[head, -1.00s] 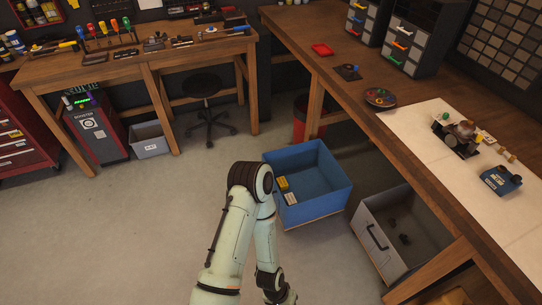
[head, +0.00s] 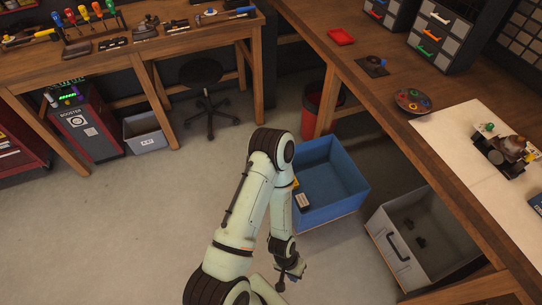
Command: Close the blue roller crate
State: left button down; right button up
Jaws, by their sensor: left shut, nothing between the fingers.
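The blue roller crate (head: 326,187) is on the floor in the middle right, pulled out from under the wooden bench. Its top is open, and a small dark and white box lies inside at the left, partly behind my arm. My left arm rises in front of the crate and bends down. My left gripper (head: 289,278) hangs low, in front of the crate and apart from it, shut and empty. My right gripper is not in view.
A grey drawer (head: 388,250) with a dark handle stands open to the right of the crate. A red bin (head: 320,110) stands behind it, beside the bench leg. A black stool (head: 203,75) is at the back. Floor to the left is clear.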

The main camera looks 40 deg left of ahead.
aim_at(334, 187)
jog(key=i+j, duration=0.15)
jog(key=j, duration=0.25)
jog(key=i+j, duration=0.1)
jog(key=j, duration=0.3)
jog(key=i+j, duration=0.15)
jog(key=j, duration=0.2)
jog(key=i+j, duration=0.1)
jog(key=j, duration=0.3)
jog(key=i+j, duration=0.15)
jog(key=j, duration=0.25)
